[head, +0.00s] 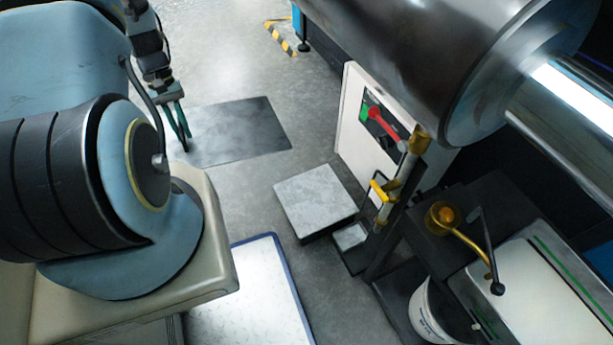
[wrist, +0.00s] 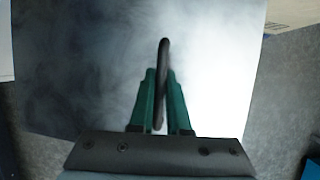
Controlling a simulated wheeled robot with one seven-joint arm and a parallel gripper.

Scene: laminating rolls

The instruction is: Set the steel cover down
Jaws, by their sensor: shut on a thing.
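The steel cover (head: 245,130) is a flat dark-grey sheet, seen in the head view beyond my arm and over the grey floor. It fills much of the wrist view (wrist: 70,60), with a bright reflection on its right side. My gripper (head: 186,143) is at the cover's left part in the head view. In the wrist view its green fingers (wrist: 161,90) are shut on a dark upright handle (wrist: 164,55) above the cover. Part of the cover is hidden behind the fingers and palm. I cannot tell whether its underside touches the floor.
A pale grey square slab (head: 315,195) lies right of the cover, with bare floor between. A white blue-edged panel (head: 255,290) is nearer. The machine with its large steel roll (head: 420,60) and red lever (head: 385,122) stands right, near a white bucket (head: 425,315).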

